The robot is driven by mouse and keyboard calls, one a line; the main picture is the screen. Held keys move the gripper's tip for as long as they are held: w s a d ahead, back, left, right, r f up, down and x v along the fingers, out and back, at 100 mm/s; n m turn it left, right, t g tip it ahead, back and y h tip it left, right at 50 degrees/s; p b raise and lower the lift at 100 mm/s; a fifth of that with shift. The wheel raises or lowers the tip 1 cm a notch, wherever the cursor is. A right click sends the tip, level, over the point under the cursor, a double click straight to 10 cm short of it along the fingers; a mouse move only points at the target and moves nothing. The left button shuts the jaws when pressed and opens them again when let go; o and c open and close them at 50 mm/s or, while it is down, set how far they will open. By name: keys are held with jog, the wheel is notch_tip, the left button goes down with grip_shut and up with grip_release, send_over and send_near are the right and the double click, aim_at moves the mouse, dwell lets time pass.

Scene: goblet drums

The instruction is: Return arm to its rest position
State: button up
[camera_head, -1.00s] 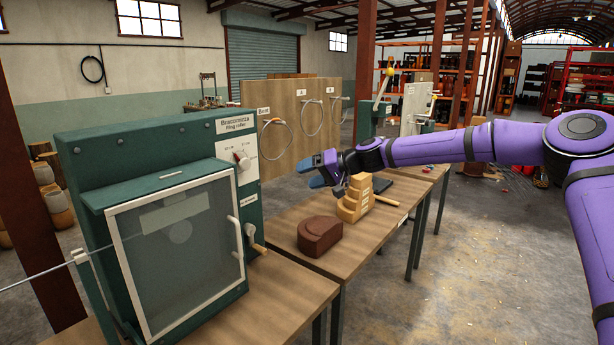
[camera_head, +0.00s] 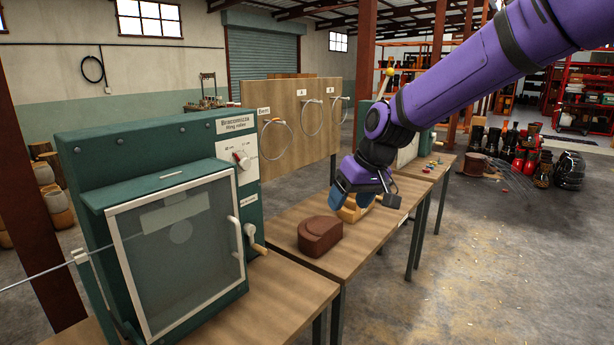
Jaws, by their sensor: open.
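My purple arm (camera_head: 460,80) reaches in from the upper right and bends down at the wrist. My gripper (camera_head: 350,200) points down above the middle workbench (camera_head: 290,222). Its blue fingers are open, and I see nothing held between them. It hides most of the stepped wooden block (camera_head: 352,213) behind it; I cannot tell if they touch. A brown rounded block (camera_head: 319,236) lies on the bench, left of and below the gripper.
A green ring roller machine (camera_head: 150,200) with a glass door and side crank stands at the left. A wooden board (camera_head: 300,118) with hung rings stands behind the bench. Several drums (camera_head: 525,150) stand at the back right.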

jog(key=s+d+r+m+t+h, duration=0.1)
jog(key=s+d+r+m, duration=0.1)
jog(key=s+d, duration=0.5)
jog(key=s+d+r+m+h, duration=0.1)
jog(key=s+d+r, duration=0.2)
jog(key=s+d, duration=0.4)
jog(key=s+d+r+m+t+h, duration=0.1)
jog(key=s+d, duration=0.6)
jog(key=s, duration=0.9)
jog(key=shift+d+r+m+t+h, duration=0.15)
jog(key=shift+r+m+t+h, duration=0.2)
jog(key=shift+r+m, duration=0.5)
